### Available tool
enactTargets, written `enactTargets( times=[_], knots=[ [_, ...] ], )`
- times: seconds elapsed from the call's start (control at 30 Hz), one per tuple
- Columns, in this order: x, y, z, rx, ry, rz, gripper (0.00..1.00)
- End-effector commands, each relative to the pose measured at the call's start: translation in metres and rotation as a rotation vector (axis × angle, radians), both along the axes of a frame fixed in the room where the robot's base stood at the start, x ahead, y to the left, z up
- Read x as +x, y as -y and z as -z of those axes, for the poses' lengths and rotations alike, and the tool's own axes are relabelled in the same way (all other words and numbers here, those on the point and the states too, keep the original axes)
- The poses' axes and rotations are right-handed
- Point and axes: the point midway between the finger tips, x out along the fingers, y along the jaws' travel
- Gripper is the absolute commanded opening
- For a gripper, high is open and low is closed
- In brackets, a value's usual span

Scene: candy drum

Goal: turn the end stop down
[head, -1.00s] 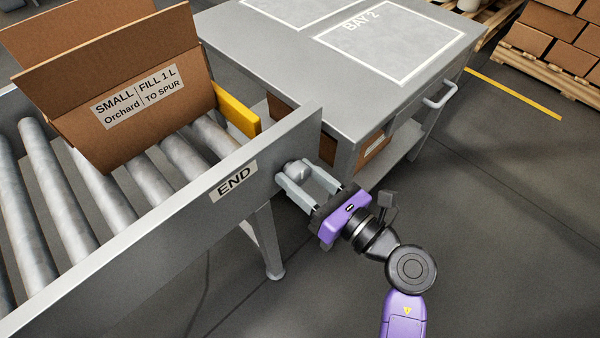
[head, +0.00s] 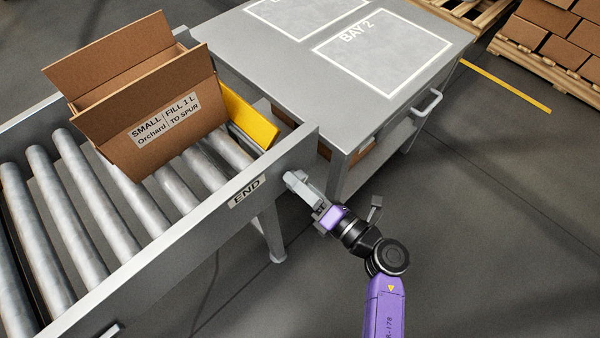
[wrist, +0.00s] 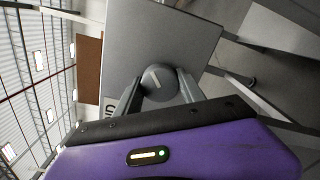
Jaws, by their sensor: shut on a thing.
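The yellow end stop (head: 248,118) is a flat plate across the end of the roller conveyor, beside the carton. It leans, with its broad face showing. A grey round knob (wrist: 158,79) with a pale line on its face sits on the outside of the conveyor's side rail, near the END label (head: 247,191). My gripper (head: 300,184) is shut on this knob, one finger on each side. The jaws are turned nearly edge-on in the head view, and the fingers partly hide the knob there. The end stop does not show in the wrist view.
An open carton (head: 150,110) stands on the rollers (head: 85,205) just behind the end stop. A grey table (head: 310,70) marked BAY 2 stands beyond the conveyor's end. The floor right of my arm is clear.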

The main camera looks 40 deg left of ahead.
Motion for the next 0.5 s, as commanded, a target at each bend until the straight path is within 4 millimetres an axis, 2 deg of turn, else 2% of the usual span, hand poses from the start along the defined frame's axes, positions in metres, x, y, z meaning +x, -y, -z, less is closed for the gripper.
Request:
enactTargets(
  times=[0.03,0.5],
  knots=[
    [0.0005,0.001,-0.0045,0.001,-0.048,0.001,0.06],
    [0.0008,0.0009,-0.003,0.035,-0.47,0.002,0.06]
  ],
)
